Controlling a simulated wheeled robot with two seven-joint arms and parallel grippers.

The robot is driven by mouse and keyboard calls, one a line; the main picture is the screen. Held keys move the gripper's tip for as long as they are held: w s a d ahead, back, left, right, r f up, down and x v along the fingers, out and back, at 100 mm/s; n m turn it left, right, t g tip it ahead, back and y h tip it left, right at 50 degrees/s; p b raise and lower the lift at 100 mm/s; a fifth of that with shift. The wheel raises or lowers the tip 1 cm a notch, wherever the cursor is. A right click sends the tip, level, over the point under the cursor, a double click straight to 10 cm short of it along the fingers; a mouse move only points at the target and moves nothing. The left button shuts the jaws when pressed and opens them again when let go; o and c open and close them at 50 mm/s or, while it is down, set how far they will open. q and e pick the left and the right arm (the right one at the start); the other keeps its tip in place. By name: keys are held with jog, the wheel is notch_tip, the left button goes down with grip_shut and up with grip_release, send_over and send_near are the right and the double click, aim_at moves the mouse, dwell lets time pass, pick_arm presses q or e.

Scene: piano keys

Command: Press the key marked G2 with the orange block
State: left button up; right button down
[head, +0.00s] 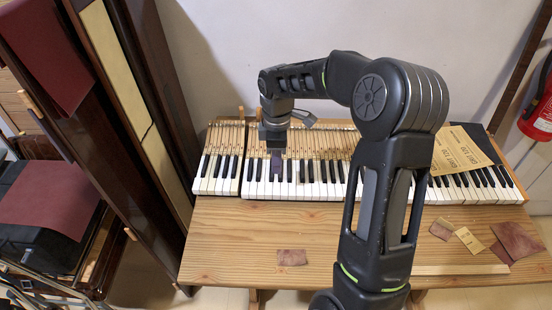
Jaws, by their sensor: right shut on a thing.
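A piano keyboard (315,190) with white and black keys lies across the back of a wooden table. My right gripper (275,147) points down over the left part of the keys and is shut on a small block (276,163). The block looks dark grey-purple here, not orange, and its lower end is at the level of the black keys in the picture. I cannot tell whether it touches a key. No key marking, G2 included, is readable. My left gripper is not in view.
The wooden table (230,240) is mostly bare in front of the keys. A reddish scrap (291,257) lies there, with more scraps (515,240) at the right. A printed cardboard sheet (458,152) lies over the right keys. A fire extinguisher (540,115) hangs at the far right.

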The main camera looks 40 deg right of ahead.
jog(key=shift+w+f, duration=0.1)
jog(key=shift+f, duration=0.1)
jog(key=b, duration=0.5)
send_over(277, 190)
notch_tip(277, 190, down, 6)
jog(key=shift+r, duration=0.1)
jog(key=shift+f+b, duration=0.75)
jog(key=shift+f, duration=0.8)
dwell(0.4)
jog(key=shift+f+b, duration=0.4)
jog(key=shift+f, duration=0.45)
dwell(0.8)
jog(key=shift+r, duration=0.2)
dwell(0.4)
jog(key=shift+r+p, duration=2.6)
jog(key=shift+r, duration=0.8)
